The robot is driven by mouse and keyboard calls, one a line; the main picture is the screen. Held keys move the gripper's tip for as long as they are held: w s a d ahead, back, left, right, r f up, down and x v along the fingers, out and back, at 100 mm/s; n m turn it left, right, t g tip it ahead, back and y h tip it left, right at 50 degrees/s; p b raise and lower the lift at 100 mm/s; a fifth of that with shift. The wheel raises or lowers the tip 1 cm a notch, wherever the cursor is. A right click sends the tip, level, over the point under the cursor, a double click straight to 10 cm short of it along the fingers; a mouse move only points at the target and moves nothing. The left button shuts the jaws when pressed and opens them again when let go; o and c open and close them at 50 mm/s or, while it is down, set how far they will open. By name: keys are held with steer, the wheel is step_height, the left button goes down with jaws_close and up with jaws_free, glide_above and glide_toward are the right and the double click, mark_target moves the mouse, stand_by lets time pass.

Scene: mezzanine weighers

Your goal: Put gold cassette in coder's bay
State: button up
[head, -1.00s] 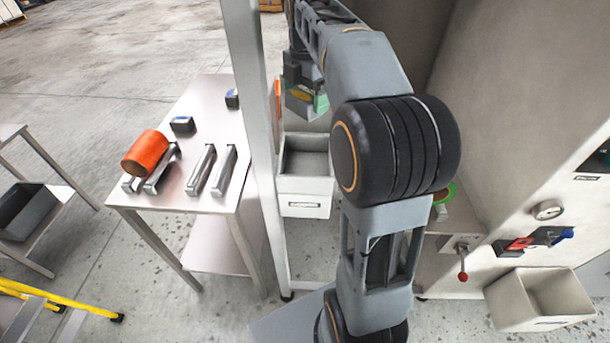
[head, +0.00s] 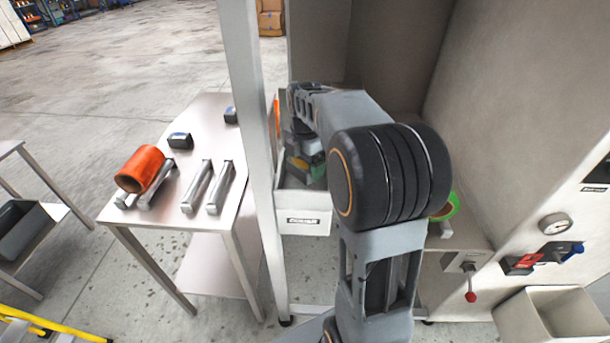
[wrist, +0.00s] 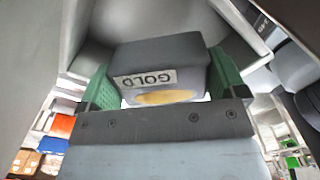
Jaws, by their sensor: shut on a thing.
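The gold cassette (wrist: 165,58) is a grey block with a "GOLD" label and a yellow patch. My gripper (wrist: 160,85) is shut on it, a green finger on each side in the wrist view. In the head view my gripper (head: 312,168) is at the open top of a light grey bay (head: 303,218) behind the white post. The bay's front label is too small to read surely. My forearm hides much of the bay's right side, so I cannot tell how deep the cassette is inside it.
A steel table (head: 165,222) on the left holds an orange roll (head: 140,168), metal rails (head: 208,188) and small dark blocks (head: 180,140). The white post (head: 252,150) stands close left of the bay. On the right are a red-knobbed lever (head: 470,285) and an empty bin (head: 560,320).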

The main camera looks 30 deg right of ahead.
steer(key=shift+f, duration=2.25)
steer(key=shift+f, duration=0.2)
steer(key=o, duration=0.8)
steer(key=shift+c, duration=0.2)
